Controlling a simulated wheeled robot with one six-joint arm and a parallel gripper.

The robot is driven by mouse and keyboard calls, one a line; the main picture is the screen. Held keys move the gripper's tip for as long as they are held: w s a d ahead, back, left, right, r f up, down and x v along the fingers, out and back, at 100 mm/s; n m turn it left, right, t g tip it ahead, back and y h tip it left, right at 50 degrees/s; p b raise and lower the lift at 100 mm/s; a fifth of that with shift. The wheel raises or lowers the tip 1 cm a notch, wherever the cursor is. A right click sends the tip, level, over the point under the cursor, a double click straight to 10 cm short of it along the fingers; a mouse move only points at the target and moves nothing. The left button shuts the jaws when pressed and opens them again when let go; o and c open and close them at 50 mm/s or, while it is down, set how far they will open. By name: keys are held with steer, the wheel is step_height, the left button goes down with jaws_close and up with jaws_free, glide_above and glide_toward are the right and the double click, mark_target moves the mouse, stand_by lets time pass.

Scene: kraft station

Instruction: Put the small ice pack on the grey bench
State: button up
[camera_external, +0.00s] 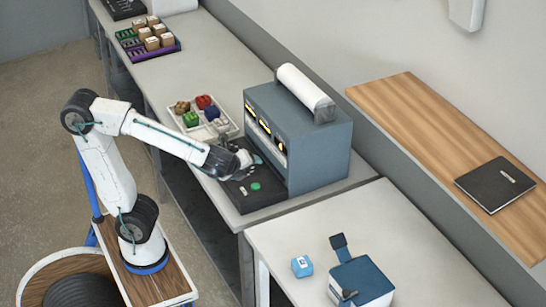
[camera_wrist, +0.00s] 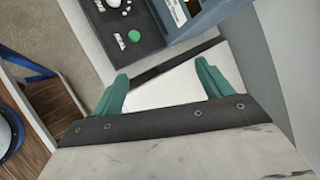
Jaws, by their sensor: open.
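A small light-blue block with a pale mark (camera_external: 302,266), which looks like the small ice pack, sits on the near pale bench (camera_external: 400,240), left of a blue-and-white box. My gripper (camera_external: 242,160) is over the long grey bench (camera_external: 185,75), in front of the blue-grey machine and above its dark panel. It is well apart from the block. In the wrist view my gripper (camera_wrist: 162,72) has its two green fingers spread, with only pale surface and a dark strip between them. The block does not show in the wrist view.
The blue-grey machine (camera_external: 310,155) carries a white roll. A panel with a green button (camera_external: 255,186) lies before it. The blue-and-white box (camera_external: 360,283) has a raised blue flap. A tray of coloured pieces (camera_external: 205,128) stands behind my gripper. The near bench's right side is clear.

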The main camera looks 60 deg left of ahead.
steer(key=w+d+f+m+t+h, duration=0.1)
steer(key=d+m+t+h, duration=0.55)
steer(key=d+m, duration=1.55)
steer(key=n, duration=0.4)
glide_toward(307, 264)
steer(key=w, duration=0.1)
steer(key=w+a, duration=0.1)
steer(key=w+f+g, duration=0.1)
steer(key=shift+a+h, duration=0.3)
steer(key=shift+h, duration=0.05)
steer(key=shift+w+f, duration=0.1)
steer(key=shift+f, duration=0.25)
steer(key=shift+w+f, duration=0.2)
steer(key=shift+w, duration=0.05)
steer(key=x, duration=0.7)
steer(key=shift+w+d+f, duration=0.1)
steer(key=c, duration=1.2)
